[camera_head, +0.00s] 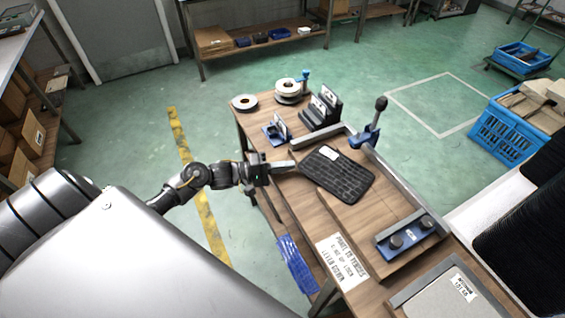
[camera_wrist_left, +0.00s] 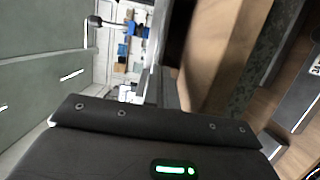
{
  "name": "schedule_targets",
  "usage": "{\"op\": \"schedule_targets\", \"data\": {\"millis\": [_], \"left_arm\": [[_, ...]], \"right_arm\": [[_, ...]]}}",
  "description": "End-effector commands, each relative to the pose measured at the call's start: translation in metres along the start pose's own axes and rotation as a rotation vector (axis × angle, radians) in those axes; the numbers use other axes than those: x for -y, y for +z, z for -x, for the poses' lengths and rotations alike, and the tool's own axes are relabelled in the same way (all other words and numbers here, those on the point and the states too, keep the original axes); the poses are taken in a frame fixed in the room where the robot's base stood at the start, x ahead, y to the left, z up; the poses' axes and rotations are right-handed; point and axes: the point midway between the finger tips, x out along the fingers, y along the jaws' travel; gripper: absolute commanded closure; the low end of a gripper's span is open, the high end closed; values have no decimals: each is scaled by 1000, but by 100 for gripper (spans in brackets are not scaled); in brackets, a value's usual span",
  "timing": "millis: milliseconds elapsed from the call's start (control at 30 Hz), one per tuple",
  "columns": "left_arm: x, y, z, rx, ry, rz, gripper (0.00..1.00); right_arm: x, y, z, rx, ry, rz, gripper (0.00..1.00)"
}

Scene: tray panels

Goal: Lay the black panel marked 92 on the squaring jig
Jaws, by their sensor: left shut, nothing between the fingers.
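The black panel (camera_head: 343,178), ribbed and with a white label at its far left corner, lies flat on the wooden board of the squaring jig (camera_head: 372,225), near the corner of its metal fences. The number on the label is too small to read. A dark speckled surface beside the wood in the left wrist view (camera_wrist_left: 257,72) may be the panel. My left gripper (camera_head: 292,164) is shut and empty, just left of the panel; whether it touches it I cannot tell. My right gripper is not in view.
A blue clamp with a black knob (camera_head: 365,134) stands at the far fence, and a blue block (camera_head: 408,238) with black knobs at the near end. A rack (camera_head: 320,112) with dark panels and tape rolls (camera_head: 289,91) stand behind. A grey plate (camera_head: 447,294) lies at the near right.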

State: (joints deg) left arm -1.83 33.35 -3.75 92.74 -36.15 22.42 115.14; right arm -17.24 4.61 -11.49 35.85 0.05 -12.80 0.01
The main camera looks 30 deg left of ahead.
Motion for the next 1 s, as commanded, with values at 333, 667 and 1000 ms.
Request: {"op": "schedule_targets", "data": {"millis": [333, 667, 1000], "left_arm": [[-1, 12, -13, 6, 2, 0, 100], [-2, -2, 1, 5, 1, -2, 100], [1, -18, 71, 6, -2, -2, 100]], "right_arm": [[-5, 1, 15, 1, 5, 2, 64], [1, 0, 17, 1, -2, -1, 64], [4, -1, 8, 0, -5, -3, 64]]}}
